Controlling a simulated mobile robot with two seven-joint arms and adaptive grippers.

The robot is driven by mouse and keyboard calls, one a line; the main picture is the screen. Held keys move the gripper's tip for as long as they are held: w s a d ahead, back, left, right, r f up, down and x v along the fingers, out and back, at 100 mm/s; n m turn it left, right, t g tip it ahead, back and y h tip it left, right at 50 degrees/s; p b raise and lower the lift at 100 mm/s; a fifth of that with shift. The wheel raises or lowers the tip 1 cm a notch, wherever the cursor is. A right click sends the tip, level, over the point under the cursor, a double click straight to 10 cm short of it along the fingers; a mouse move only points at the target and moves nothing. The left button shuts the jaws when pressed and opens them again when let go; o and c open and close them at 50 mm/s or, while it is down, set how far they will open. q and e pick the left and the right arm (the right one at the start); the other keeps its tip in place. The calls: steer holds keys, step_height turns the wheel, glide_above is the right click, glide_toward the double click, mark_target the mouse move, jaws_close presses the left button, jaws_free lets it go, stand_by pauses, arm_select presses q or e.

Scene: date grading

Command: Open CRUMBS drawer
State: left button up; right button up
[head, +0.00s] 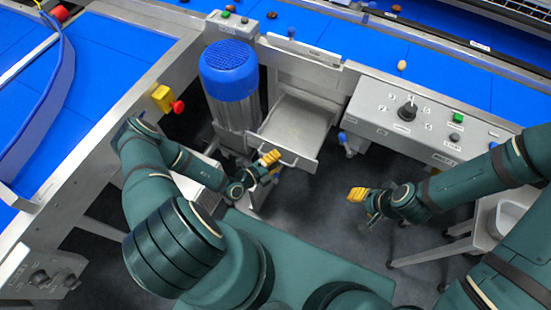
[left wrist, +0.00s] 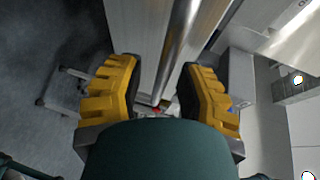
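The drawer, whose CRUMBS label I cannot read, is a shallow metal tray (head: 298,126) standing pulled out under the machine, right of the blue-topped motor, in the head view. A bar handle (head: 278,153) runs along its front edge. My left gripper (head: 270,158) is at the left part of that front edge. In the left wrist view its yellow fingers (left wrist: 160,82) are apart, with the shiny handle bar (left wrist: 180,50) passing between them; no clear grip shows. My right gripper (head: 358,194) hangs over the floor, away from the drawer; its finger gap cannot be made out.
A blue-topped motor (head: 228,78) stands close left of the drawer. A control box (head: 412,112) with a knob is at right. A red stop button (head: 178,107) sits at left. A small metal stand (head: 480,228) is at right. Floor between my grippers is clear.

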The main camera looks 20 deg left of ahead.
arm_select(q)
steer(key=shift+a, duration=0.1)
steer(key=v, duration=1.2)
steer(key=shift+r, duration=0.1)
stand_by(0.3)
